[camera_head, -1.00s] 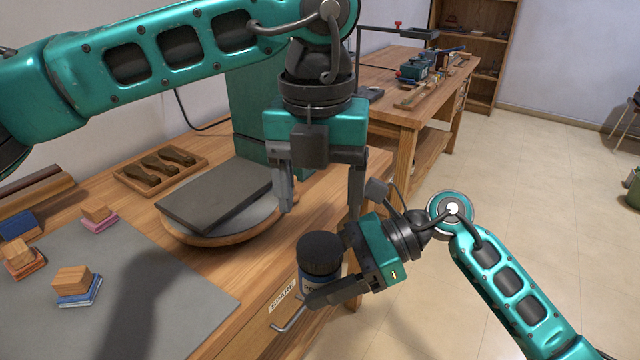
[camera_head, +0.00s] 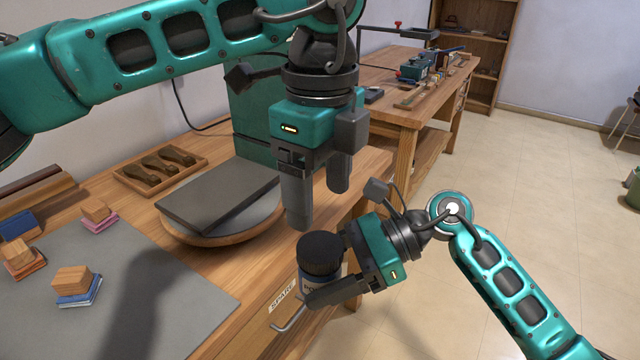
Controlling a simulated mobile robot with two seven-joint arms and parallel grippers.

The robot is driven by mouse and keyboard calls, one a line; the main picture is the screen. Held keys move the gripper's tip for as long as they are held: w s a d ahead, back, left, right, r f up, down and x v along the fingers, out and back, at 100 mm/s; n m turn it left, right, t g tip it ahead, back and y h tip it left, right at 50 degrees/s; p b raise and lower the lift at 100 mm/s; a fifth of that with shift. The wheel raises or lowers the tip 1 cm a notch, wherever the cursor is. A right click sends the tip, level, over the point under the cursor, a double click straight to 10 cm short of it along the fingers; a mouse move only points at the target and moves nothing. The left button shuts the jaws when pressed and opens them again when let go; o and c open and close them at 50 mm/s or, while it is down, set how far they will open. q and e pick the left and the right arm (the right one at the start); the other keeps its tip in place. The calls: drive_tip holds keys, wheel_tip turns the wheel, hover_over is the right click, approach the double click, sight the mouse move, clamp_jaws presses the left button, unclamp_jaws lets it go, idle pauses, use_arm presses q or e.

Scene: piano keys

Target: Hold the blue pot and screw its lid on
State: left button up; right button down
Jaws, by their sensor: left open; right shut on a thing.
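The blue pot (camera_head: 309,285) is upright at the lower middle, in front of the bench edge. Its black lid (camera_head: 320,253) sits on top of it; I cannot tell how tight it is. My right gripper (camera_head: 325,292) is shut around the pot's body and hides part of its side and label. My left gripper (camera_head: 318,205) is open and empty, pointing down above the lid and apart from it. Its two fingers are spread, one nearer the camera at left, the other farther back at right.
The wooden bench (camera_head: 215,268) holds a grey slab (camera_head: 218,193) on a round board, a tool tray (camera_head: 160,168), and a grey mat (camera_head: 180,305) with small blocks. A hooked metal handle (camera_head: 290,318) sticks out below the pot. Open floor lies to the right.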

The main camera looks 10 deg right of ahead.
sight(320, 246)
use_arm(q)
wheel_tip(320, 246, down, 8)
drive_tip(key=shift+f, duration=0.1)
idle(0.6)
